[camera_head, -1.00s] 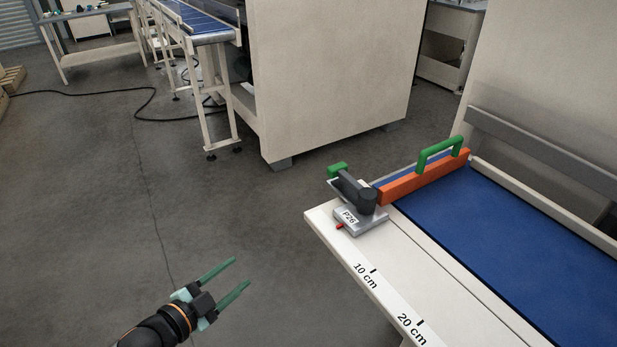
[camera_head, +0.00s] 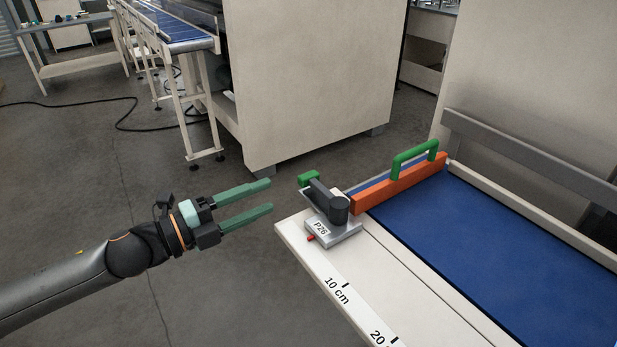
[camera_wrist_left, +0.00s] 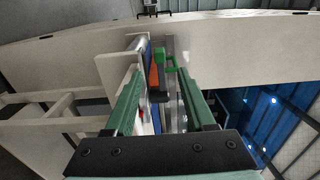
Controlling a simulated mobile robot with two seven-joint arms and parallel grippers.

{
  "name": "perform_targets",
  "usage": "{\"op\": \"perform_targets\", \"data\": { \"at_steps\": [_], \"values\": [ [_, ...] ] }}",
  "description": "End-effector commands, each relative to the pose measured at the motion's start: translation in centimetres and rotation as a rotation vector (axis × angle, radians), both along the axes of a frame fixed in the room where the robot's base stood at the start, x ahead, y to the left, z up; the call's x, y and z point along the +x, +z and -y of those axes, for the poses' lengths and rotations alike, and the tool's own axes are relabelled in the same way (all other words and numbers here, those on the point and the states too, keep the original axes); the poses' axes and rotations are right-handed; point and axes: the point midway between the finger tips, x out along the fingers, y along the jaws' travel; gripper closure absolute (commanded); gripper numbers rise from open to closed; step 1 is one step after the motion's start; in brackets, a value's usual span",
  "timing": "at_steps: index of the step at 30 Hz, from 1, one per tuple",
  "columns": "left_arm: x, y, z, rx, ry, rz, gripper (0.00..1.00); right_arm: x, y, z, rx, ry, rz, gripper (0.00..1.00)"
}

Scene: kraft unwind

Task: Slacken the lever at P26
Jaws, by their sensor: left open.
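The P26 clamp (camera_head: 333,231) is a grey block with a "P26" label at the near left corner of the white table edge. Its dark lever (camera_head: 325,194) lies across the top and ends in a green grip (camera_head: 309,178) at the left. An orange bar (camera_head: 400,184) with a green handle (camera_head: 415,152) runs from the clamp across the blue belt. My left gripper (camera_head: 271,195) is open and empty, left of the lever and apart from it. In the left wrist view, the green grip (camera_wrist_left: 165,60) shows beyond and between the open fingers (camera_wrist_left: 160,100). My right gripper is not in view.
The blue belt (camera_head: 500,255) and the white edge with centimetre marks (camera_head: 335,283) extend to the right. A large cream machine cabinet (camera_head: 310,80) stands behind. A black cable (camera_head: 120,115) lies on the floor at the left. The floor around my left arm is clear.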

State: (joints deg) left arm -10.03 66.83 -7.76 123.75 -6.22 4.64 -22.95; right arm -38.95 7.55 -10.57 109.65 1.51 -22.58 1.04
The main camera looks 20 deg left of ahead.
Motion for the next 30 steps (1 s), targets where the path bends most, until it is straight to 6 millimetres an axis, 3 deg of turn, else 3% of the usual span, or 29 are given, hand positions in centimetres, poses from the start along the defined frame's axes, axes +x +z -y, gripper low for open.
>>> {"op": "perform_targets", "data": {
  "at_steps": [30],
  "values": [
    [7.7,0.2,6.0,-0.002,0.001,0.000,0.45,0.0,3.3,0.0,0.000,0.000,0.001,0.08]
  ]
}}
